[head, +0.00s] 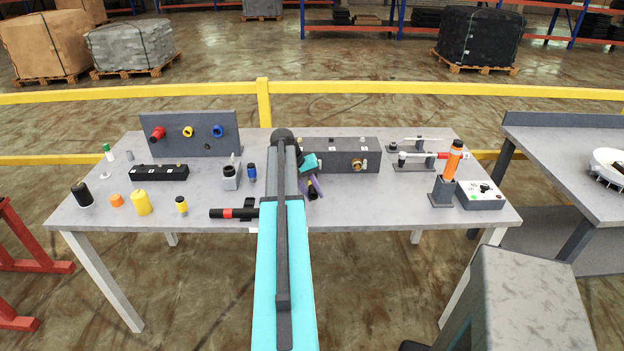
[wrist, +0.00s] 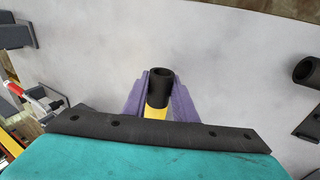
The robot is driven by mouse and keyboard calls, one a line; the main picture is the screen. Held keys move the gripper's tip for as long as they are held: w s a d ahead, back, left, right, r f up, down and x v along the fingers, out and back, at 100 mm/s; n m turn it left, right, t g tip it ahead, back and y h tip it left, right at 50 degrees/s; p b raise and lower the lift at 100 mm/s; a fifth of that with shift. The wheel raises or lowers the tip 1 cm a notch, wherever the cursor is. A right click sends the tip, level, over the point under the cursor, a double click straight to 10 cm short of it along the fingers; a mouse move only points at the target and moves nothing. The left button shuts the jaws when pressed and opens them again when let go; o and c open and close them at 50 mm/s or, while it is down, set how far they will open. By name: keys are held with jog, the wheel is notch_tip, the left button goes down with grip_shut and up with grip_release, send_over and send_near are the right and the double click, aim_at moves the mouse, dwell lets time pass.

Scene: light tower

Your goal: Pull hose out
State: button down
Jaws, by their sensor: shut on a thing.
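My gripper (head: 314,187) is over the middle of the table, in front of a dark grey block (head: 340,150) with brass fittings (head: 357,164). In the wrist view its purple fingers (wrist: 160,88) are shut on a short hose piece, with a hollow black end (wrist: 160,84) and a yellow part (wrist: 156,113) below. In the head view the held piece is small and partly hidden by the fingers and arm. The wrist view shows pale tabletop around the black end and no socket around it. I cannot tell whether its lower end touches anything.
A panel (head: 192,134) with red, yellow and blue ports stands at the back left of the table (head: 350,215). A black-and-red tool (head: 232,213) lies left of my arm. An orange cylinder on a stand (head: 453,160) and a button box (head: 481,195) are at right.

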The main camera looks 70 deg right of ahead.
jog(key=shift+s+a, duration=0.35)
jog(key=shift+a, duration=0.65)
jog(key=shift+s+a, duration=0.4)
jog(key=shift+a, duration=0.55)
jog(key=shift+s+a, duration=0.35)
jog(key=shift+a, duration=0.65)
jog(key=shift+s, duration=0.15)
dwell(0.5)
